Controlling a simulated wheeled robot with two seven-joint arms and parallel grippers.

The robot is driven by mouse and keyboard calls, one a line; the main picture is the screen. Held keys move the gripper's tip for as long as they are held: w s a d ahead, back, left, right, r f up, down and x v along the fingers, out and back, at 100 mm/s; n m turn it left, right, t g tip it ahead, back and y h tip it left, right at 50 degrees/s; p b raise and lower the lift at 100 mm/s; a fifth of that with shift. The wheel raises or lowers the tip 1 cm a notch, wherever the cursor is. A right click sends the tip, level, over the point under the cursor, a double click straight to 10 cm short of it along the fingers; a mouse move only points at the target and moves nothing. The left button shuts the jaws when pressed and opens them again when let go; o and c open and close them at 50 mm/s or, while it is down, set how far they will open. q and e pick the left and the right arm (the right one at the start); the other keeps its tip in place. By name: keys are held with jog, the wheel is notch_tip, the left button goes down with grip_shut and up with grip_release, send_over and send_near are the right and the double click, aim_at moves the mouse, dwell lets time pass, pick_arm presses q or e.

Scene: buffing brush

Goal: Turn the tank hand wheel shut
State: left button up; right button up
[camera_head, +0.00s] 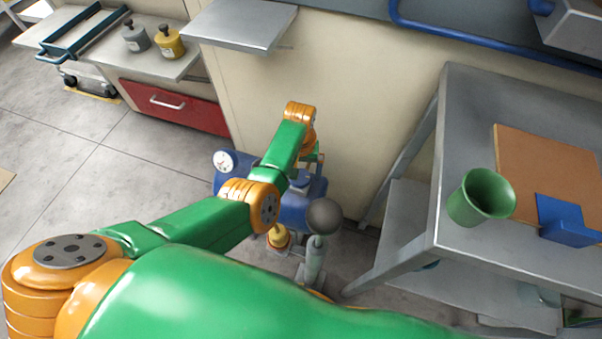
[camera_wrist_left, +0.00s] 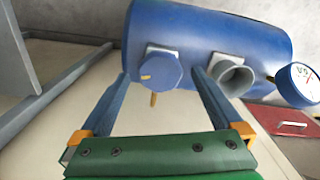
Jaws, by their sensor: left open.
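The blue tank (camera_head: 316,207) stands low by the cream wall, partly hidden by my left arm. It fills the top of the left wrist view (camera_wrist_left: 205,28). There, a blue faceted knob (camera_wrist_left: 160,70), which looks like the hand wheel, sits on a grey plate and has a yellow mark on its face. My left gripper (camera_wrist_left: 160,76) is open, its fingertips on either side of the knob. I cannot tell whether they touch it. In the head view the gripper is mostly hidden by the wrist. My right gripper is not in view.
A grey pipe stub (camera_wrist_left: 236,76) and a dial gauge (camera_wrist_left: 298,84) are on the tank right of the knob. A grey ball-topped post (camera_head: 323,216) stands close in front. A metal table (camera_head: 462,110) with a green cup (camera_head: 480,198) is at the right.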

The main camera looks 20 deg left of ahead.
pick_arm(q)
jog(key=shift+w+f, duration=0.1)
jog(key=shift+f, duration=0.7)
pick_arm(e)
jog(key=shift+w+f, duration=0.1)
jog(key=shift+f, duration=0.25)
pick_arm(q)
jog(key=shift+r, duration=0.1)
jog(key=c, duration=1.3)
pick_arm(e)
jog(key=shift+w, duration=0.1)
